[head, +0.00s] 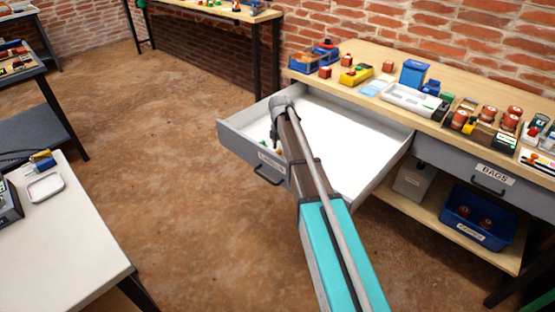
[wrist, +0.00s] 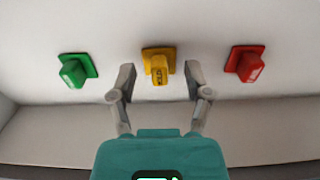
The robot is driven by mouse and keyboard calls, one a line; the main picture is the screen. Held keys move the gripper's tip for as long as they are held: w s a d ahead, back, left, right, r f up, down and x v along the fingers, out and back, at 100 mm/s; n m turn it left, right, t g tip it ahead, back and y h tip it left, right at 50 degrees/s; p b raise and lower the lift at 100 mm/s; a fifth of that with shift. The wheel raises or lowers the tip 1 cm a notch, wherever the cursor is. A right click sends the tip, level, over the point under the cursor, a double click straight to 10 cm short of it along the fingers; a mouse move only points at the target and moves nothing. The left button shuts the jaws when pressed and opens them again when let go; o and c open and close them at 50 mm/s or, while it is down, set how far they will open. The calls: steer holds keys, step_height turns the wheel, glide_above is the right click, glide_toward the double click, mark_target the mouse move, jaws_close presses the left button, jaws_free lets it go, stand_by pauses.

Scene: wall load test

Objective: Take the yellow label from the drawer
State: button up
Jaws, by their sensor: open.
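The drawer (head: 238,143) under the long workbench is pulled out, with a white inside and a tag on its front. In the head view my arm hides much of the drawer's contents.
The workbench (head: 345,90) carries several boxes and small parts. A shut drawer tagged BAGS (head: 493,180) is to the right. Below are a blue bin (head: 480,215) and a grey container (head: 412,180). A white table (head: 60,235) stands at left; the floor between is clear.

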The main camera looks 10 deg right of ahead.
steer(key=shift+f+b, duration=0.45)
steer(key=shift+f, duration=0.3)
steer(key=c, duration=0.8)
